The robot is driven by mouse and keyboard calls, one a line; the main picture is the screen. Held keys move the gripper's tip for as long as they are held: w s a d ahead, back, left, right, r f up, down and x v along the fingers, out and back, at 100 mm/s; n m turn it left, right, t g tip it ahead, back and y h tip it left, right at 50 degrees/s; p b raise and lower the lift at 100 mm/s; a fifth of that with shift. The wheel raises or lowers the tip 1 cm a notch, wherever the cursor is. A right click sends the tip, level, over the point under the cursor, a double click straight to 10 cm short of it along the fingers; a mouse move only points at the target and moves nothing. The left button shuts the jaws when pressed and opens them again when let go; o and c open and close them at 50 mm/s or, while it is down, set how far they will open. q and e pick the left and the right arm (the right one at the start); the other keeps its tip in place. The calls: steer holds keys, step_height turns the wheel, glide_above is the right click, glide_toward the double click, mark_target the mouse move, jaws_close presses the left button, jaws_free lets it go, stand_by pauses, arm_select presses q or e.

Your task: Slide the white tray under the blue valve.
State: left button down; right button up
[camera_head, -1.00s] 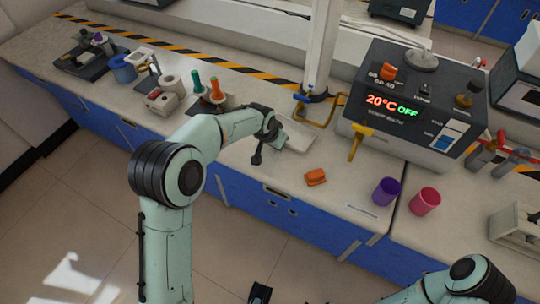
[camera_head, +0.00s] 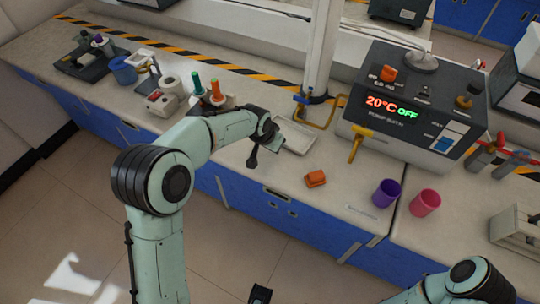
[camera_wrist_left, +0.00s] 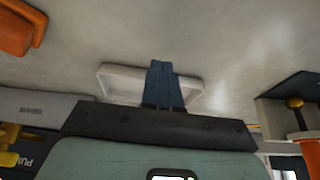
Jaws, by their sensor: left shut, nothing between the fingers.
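The white tray (camera_head: 296,138) lies flat on the bench in the head view, just right of my left gripper (camera_head: 276,140). The blue valve (camera_head: 302,98) is on a bent yellow pipe behind the tray. The tray is in front of the pipe, not below the valve. In the left wrist view, my left gripper (camera_wrist_left: 162,68) is shut and empty, its fingers overlapping the tray (camera_wrist_left: 118,72). I cannot tell whether they touch it.
An orange block (camera_head: 315,178) lies in front of the tray. A yellow valve (camera_head: 358,143) stands to the right, before the grey heater box (camera_head: 415,105). A purple cup (camera_head: 386,193) and a pink cup (camera_head: 425,202) stand near the front edge. Bottles (camera_head: 215,92) stand behind my arm.

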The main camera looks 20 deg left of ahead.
arm_select(q)
step_height(320, 180, up, 6)
steer(key=p, duration=0.3)
steer(key=shift+r+p, duration=0.2)
steer(key=shift+p, duration=0.2)
arm_select(e)
steer(key=r, duration=0.1)
steer(key=w+r, duration=0.1)
steer(key=r, duration=0.2)
steer(key=shift+w+r, duration=0.2)
steer(key=shift+w, duration=0.05)
arm_select(q)
steer(key=shift+f, duration=0.1)
arm_select(e)
steer(key=shift+s, duration=0.1)
